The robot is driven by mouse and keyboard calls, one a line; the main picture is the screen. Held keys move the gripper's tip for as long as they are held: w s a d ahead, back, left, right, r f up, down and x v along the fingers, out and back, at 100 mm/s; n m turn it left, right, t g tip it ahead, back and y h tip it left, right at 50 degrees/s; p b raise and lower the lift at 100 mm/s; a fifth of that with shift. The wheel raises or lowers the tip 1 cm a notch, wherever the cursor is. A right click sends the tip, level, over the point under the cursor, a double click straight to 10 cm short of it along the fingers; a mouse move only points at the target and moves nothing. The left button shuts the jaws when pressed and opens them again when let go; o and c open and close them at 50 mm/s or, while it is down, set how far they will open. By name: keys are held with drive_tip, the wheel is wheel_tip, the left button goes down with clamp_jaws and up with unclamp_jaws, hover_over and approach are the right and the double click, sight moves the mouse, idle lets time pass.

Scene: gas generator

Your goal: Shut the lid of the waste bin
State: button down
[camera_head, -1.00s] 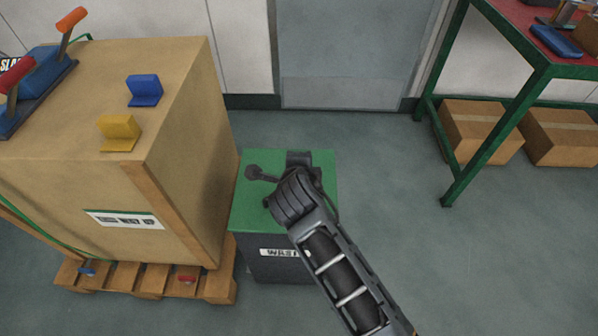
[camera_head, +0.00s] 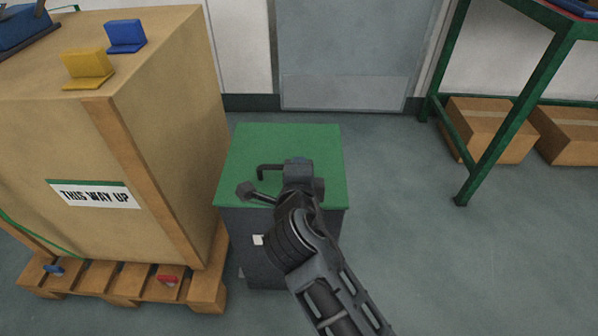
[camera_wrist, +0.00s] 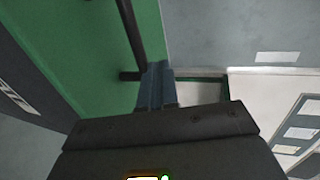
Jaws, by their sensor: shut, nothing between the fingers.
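The waste bin is a dark box (camera_head: 262,268) with a green lid (camera_head: 285,140). The lid lies flat across the top, and I see no gap under its visible edge. A dark bar handle (camera_head: 270,168) stands on the lid, partly hidden behind my wrist. In the wrist view the green lid (camera_wrist: 75,45) and dark handle (camera_wrist: 132,35) show on the left. My gripper (camera_wrist: 155,80) is shut and empty, with its fingertips close beside the handle. I cannot tell whether they touch. In the head view my gripper (camera_head: 298,168) is over the lid and its fingertips are hidden.
A large crate (camera_head: 165,130) on a wooden pallet (camera_head: 125,285) stands close left of the bin. A grey door (camera_head: 345,50) is behind. A green-framed bench (camera_head: 520,100) with cardboard boxes (camera_head: 490,130) beneath is at the right. Floor between bin and bench is clear.

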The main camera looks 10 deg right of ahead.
drive_tip(key=shift+s+f+b, duration=0.15)
drive_tip(key=shift+f+b, duration=0.45)
drive_tip(key=shift+b, duration=0.05)
drive_tip(key=shift+s+f, duration=0.1)
drive_tip(key=shift+f, duration=0.1)
